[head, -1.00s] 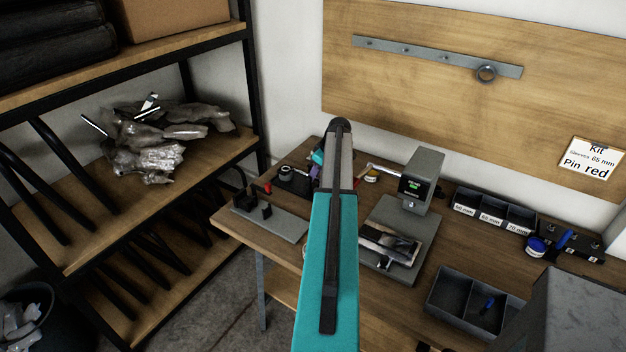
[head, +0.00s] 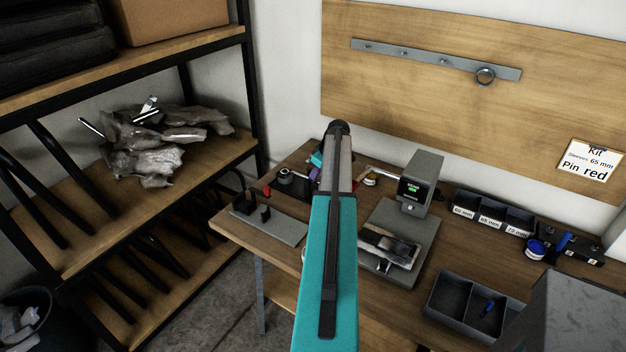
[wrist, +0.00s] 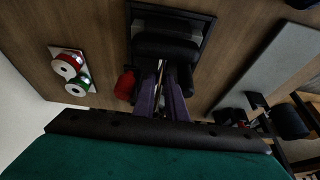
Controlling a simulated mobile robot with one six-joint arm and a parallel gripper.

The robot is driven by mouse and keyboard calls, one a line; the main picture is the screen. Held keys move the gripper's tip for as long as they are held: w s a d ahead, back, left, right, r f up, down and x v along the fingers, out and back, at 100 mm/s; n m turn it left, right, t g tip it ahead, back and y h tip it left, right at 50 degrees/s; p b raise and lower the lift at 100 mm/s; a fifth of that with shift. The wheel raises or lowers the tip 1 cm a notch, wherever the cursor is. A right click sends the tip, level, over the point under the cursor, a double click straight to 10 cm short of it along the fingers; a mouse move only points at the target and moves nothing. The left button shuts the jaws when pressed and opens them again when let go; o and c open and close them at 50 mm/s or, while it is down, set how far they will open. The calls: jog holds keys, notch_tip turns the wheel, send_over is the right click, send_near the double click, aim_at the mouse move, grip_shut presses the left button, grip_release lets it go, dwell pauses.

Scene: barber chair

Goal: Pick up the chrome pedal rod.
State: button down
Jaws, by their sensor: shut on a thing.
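My gripper (wrist: 161,100), with dark purple fingers, is in the middle of the wrist view. It is shut on a thin bright rod, the chrome pedal rod (wrist: 160,70), which shows as a narrow strip between the fingers. A black tray (wrist: 208,40) holding dark rounded parts lies just beyond the fingertips. The rod's ends are hidden by the fingers and dark parts.
A red object (wrist: 125,85) is close beside the fingers. Red and green reels (wrist: 68,66) lie to the left. On the workbench (head: 400,295) stand a grey device (head: 420,180) and dark bins (head: 495,215). A shelf (head: 215,160) with wrapped parts is at left.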

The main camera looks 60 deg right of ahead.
notch_tip(320, 180, up, 10)
jog(key=b, duration=0.3)
dwell(0.4)
dwell(0.5)
